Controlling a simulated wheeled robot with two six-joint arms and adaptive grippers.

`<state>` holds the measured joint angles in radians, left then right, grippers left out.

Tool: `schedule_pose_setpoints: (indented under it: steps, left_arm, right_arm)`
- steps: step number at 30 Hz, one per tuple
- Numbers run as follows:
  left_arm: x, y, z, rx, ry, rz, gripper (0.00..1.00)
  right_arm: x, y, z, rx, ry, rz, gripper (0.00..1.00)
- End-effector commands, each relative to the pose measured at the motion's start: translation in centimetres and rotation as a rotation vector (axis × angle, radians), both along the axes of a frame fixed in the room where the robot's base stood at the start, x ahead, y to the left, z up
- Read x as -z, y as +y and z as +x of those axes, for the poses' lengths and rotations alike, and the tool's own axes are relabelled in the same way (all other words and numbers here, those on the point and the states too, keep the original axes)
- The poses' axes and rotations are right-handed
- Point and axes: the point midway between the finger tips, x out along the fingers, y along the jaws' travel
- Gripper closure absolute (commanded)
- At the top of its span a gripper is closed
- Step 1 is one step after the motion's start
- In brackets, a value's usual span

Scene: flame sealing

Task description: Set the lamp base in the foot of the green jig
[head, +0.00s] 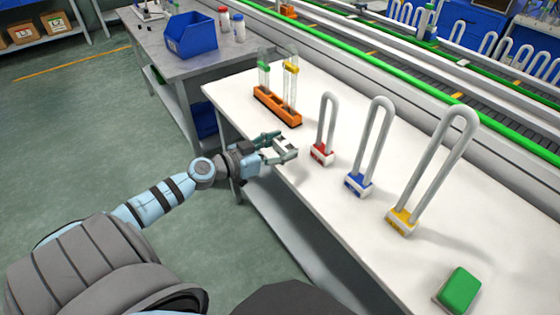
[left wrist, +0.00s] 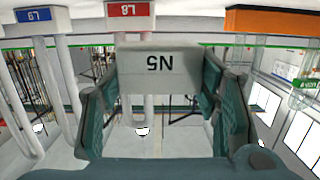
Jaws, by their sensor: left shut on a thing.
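My left gripper (head: 284,150) is shut on a small pale block, the lamp base (head: 280,143), held at the table's left edge. In the left wrist view the lamp base (left wrist: 160,75) sits between both fingers, with dark lettering that reads upside down. An orange stand (head: 278,108) with two clear uprights is on the table beyond the gripper, apart from it. One upright carries a green piece (head: 264,68), the other a yellow piece (head: 291,67); I take the green one as the green jig. The orange stand also shows in the left wrist view (left wrist: 270,20). My right gripper is out of view.
U-shaped tubes stand in red (head: 321,155), blue (head: 357,184) and yellow (head: 401,222) marked bases, to the right of the gripper. A green block (head: 461,290) lies near the front. A blue bin (head: 190,36) stands on the grey bench. White tabletop between stand and tubes is clear.

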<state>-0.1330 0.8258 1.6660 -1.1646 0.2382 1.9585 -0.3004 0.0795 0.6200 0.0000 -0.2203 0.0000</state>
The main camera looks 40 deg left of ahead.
Motion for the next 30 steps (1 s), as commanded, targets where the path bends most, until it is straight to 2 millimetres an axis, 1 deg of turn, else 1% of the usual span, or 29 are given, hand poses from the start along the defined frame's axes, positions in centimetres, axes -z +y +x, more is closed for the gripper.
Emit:
schedule_pose_setpoints:
  steps: [1, 4, 6, 8, 9, 15, 19, 20, 21, 23, 30]
  left_arm:
    - [0.7, 0.0, 0.0, 0.000, -0.001, 0.001, 0.82]
    - [2.1, 0.0, 0.0, 0.000, -0.001, 0.000, 0.82]
    - [3.8, 0.0, 0.0, 0.000, -0.001, 0.000, 0.82]
    - [4.8, 0.0, 0.0, -0.001, -0.001, 0.000, 0.82]
    - [5.0, 0.0, 0.0, 0.000, -0.001, 0.000, 0.82]
    - [4.4, 0.0, 0.0, 0.000, -0.001, 0.001, 0.82]
    - [4.8, 0.0, 0.0, 0.001, -0.001, 0.001, 0.82]
    - [4.7, 0.0, 0.0, 0.001, -0.001, 0.001, 0.41]
    - [4.7, 0.0, 0.0, 0.001, -0.001, 0.001, 0.34]
    - [4.7, 0.0, 0.0, 0.001, -0.001, 0.001, 0.25]
    - [4.7, 0.0, 0.0, 0.001, -0.001, 0.001, 0.24]
  right_arm:
    - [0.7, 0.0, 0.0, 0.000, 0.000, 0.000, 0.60]
    - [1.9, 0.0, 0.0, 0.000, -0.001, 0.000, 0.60]
    - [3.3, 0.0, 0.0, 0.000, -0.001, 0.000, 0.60]
    - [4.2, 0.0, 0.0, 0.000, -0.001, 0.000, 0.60]
    - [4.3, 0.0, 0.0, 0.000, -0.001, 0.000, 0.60]
    - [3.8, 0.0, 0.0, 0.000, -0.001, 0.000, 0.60]
    - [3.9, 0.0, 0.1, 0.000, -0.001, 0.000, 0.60]
    - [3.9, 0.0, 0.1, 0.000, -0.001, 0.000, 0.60]
    - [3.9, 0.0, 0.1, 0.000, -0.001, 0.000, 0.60]
    - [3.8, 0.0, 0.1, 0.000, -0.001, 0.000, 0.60]
    - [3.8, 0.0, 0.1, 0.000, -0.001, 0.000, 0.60]
